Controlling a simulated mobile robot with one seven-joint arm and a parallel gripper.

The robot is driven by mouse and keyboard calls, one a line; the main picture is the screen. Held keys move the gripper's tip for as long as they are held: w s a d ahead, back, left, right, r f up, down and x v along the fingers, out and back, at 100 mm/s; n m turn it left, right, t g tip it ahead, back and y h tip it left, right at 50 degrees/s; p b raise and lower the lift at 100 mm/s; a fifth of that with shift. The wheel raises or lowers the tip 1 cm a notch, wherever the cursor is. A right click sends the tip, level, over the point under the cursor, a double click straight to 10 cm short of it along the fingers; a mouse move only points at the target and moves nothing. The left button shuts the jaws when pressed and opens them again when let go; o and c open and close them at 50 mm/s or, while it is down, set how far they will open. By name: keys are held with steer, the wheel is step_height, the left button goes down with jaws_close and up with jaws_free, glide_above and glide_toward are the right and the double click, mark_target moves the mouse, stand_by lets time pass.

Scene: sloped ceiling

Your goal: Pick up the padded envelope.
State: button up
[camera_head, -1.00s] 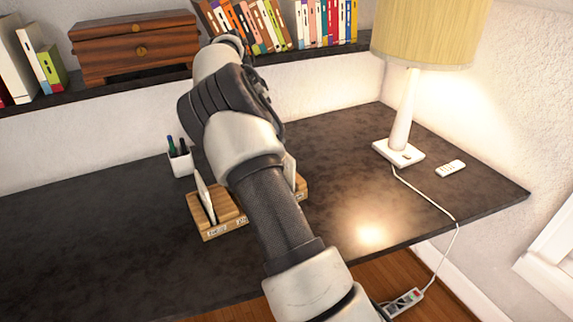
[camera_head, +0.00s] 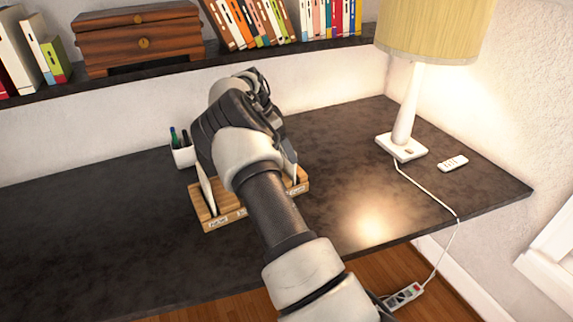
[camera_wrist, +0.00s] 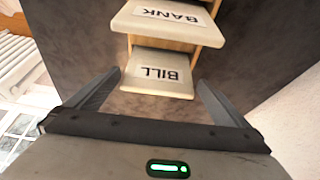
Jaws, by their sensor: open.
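A wooden desk organizer (camera_head: 228,215) stands on the dark desk. A thin white envelope-like item (camera_head: 206,188) stands upright in its left part, and another pale upright item (camera_head: 290,172) shows at its right part, partly behind my arm. I cannot tell which one is the padded envelope. In the wrist view, pale labelled faces read BANK (camera_wrist: 172,20) and BILL (camera_wrist: 158,74), upside down. My gripper (camera_wrist: 160,78) is open and empty, its fingers to either side of the BILL face in the picture. In the head view my arm hides most of the gripper.
A pen cup (camera_head: 184,156) stands behind the organizer's left end. A lamp (camera_head: 405,135) and a white remote (camera_head: 453,163) are to the right. A shelf (camera_head: 330,45) with books and a wooden chest (camera_head: 139,38) runs along the back. The desk's left side is clear.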

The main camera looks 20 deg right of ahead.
steer(key=x, duration=0.5)
steer(key=c, duration=0.7)
step_height(320, 180, up, 10)
steer(key=shift+r, duration=0.1)
steer(key=shift+c, duration=0.2)
